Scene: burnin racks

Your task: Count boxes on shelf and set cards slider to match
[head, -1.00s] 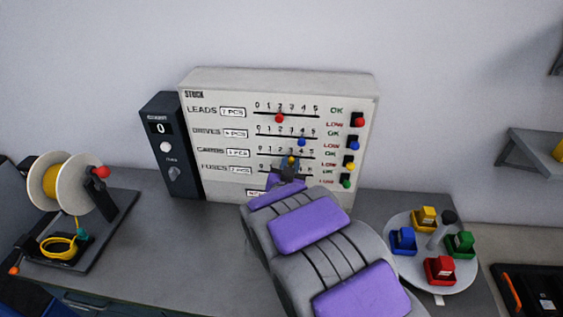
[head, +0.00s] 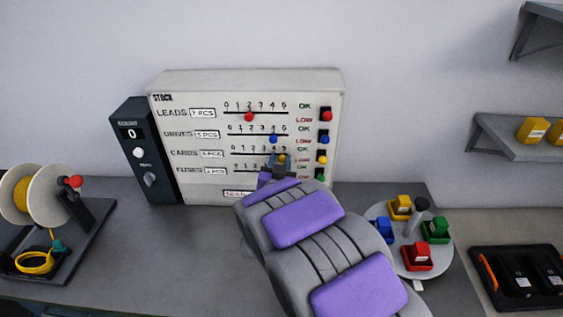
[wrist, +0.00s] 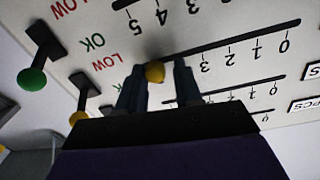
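The white stock panel (head: 320,90) stands against the wall, with LEADS, DRIVES, CARDS and FUSES sliders. The yellow cards knob (head: 281,160) sits towards the high end of its scale, around 4; its exact mark is partly hidden. My gripper (head: 277,165) is at this knob. In the wrist view, which shows the panel upside down, the yellow knob (wrist: 154,72) lies between my fingers (wrist: 160,82), close to the left one, with a gap to the right one. On the right shelf (head: 500,145), yellow boxes (head: 532,130) show, one cut off by the frame edge.
A dark counter box (head: 145,150) reading 0 stands left of the panel. A wire spool (head: 40,195) is at the far left. A round tray (head: 440,255) with colored boxes stands right of my arm. A black case (head: 500,260) lies at the lower right.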

